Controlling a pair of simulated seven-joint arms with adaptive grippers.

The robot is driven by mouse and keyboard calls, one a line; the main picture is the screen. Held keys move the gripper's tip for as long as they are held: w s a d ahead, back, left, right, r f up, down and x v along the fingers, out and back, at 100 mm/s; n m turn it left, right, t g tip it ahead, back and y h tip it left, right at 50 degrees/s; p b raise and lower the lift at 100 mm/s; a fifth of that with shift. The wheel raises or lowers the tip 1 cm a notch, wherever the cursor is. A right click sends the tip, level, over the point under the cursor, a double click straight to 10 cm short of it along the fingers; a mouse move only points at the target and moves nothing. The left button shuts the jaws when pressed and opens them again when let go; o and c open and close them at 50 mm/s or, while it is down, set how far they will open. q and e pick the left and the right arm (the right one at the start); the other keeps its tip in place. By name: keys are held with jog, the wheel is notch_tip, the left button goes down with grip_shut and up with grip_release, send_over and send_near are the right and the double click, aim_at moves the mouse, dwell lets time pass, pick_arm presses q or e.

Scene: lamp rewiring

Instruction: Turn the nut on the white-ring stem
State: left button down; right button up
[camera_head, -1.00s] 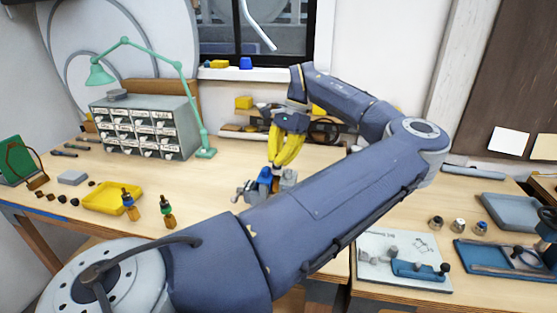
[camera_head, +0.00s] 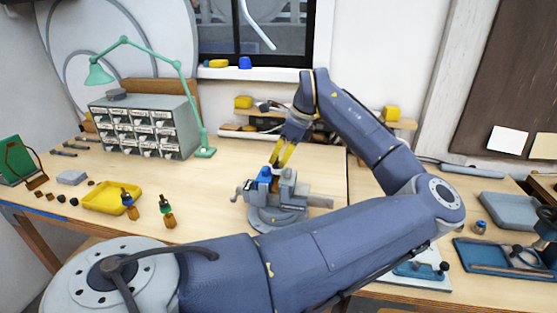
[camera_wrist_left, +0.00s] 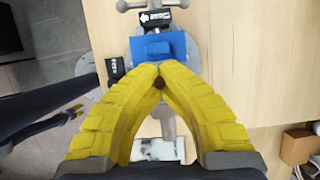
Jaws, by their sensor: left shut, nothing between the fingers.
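The grey bench vise (camera_head: 275,218) stands near the middle of the bench with a blue block (camera_head: 265,175) at its jaws. The blue block also shows in the wrist view (camera_wrist_left: 158,47). My left gripper (camera_head: 276,163) has yellow fingers, shut with nothing between them, pointing down just above the vise. In the wrist view its fingertips (camera_wrist_left: 160,68) meet beside the blue block, and a small dark round spot shows between the fingers. I cannot make out a white-ring stem or its nut; the fingers cover part of the vise. My right gripper is not in view.
Two amber-and-dark upright items (camera_head: 167,211) stand beside a yellow tray (camera_head: 107,208). A drawer cabinet (camera_head: 145,130) and green lamp (camera_head: 205,140) stand behind. A small blue-topped piece (camera_head: 480,227) and blue trays (camera_head: 500,258) lie right. My left arm covers the front bench.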

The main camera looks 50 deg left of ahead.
pick_arm(q)
jog(key=m+t, duration=0.1)
jog(key=m, duration=0.3)
jog(key=shift+s+m+t, duration=0.15)
jog(key=shift+m+t, duration=0.15)
jog(key=shift+t, duration=0.1)
jog(key=m+t, duration=0.1)
jog(key=m, duration=0.3)
jog(key=shift+s+m+t+y, duration=0.1)
jog(key=shift+m+t+y, duration=0.2)
jog(key=shift+t, duration=0.1)
jog(key=m, duration=0.2)
jog(key=m+t, duration=0.1)
jog(key=m, duration=0.1)
jog(key=shift+s+t, duration=0.1)
jog(key=shift+t, duration=0.2)
jog(key=shift+m+t+h, duration=0.6)
jog(key=shift+m+h, duration=0.3)
jog(key=shift+m, duration=1.4)
jog(key=c, duration=2.2)
grip_release()
jog(key=c, duration=1.2)
grip_release()
